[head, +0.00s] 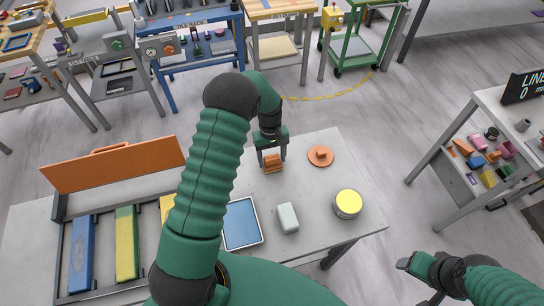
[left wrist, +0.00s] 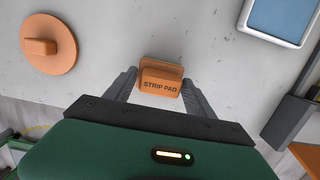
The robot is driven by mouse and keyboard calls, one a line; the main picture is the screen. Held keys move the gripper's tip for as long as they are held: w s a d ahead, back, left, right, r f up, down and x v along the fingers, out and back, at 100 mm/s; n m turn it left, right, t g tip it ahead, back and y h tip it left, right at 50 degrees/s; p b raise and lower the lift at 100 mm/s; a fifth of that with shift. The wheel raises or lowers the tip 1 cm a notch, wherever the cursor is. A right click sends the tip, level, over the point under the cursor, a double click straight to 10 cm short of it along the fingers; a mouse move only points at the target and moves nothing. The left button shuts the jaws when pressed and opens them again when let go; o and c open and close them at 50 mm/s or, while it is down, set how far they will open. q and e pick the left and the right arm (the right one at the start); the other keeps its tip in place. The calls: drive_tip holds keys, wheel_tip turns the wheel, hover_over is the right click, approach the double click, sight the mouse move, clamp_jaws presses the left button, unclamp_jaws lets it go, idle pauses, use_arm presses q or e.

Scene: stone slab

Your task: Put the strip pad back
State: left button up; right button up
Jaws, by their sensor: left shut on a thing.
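The strip pad (head: 273,164) is a small orange block near the back edge of the stone slab (head: 290,255). In the left wrist view the strip pad (left wrist: 160,85) shows its dark "STRIP PAD" lettering between the two fingers. My left gripper (head: 272,154) is shut on it from above; the left wrist view also shows the gripper (left wrist: 160,92). Whether the pad touches the slab is hard to tell. My right gripper (head: 415,275) is off the slab at the lower right, and its fingers do not show clearly.
An orange disc with a raised block (head: 320,156) lies right of the strip pad. A yellow-topped tin (head: 348,204), a pale green block (head: 288,218) and a blue tray (head: 241,224) stand nearer. An open grey case with an orange lid (head: 115,167) is at left, partly hidden by my arm.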

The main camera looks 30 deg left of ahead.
use_arm(q)
drive_tip(key=o, duration=1.3)
wheel_tip(320, 180, up, 11)
drive_tip(key=a+b, duration=0.1)
drive_tip(key=b, duration=0.1)
drive_tip(key=shift+s+d+r+m+t+y, duration=0.25)
drive_tip(key=shift+s+d+m+t, duration=0.35)
drive_tip(key=shift+s+d+m, duration=1.7)
drive_tip(key=shift+s+d+r+m+t+y, duration=0.1)
drive_tip(key=shift+s+d+r+m+t, duration=0.65)
drive_tip(key=shift+s+d, duration=1.7)
drive_tip(key=shift+s+d+f+m+t+y, duration=0.15)
drive_tip(key=shift+s+d+m+t, duration=0.3)
drive_tip(key=shift+s+d+m, duration=2.05)
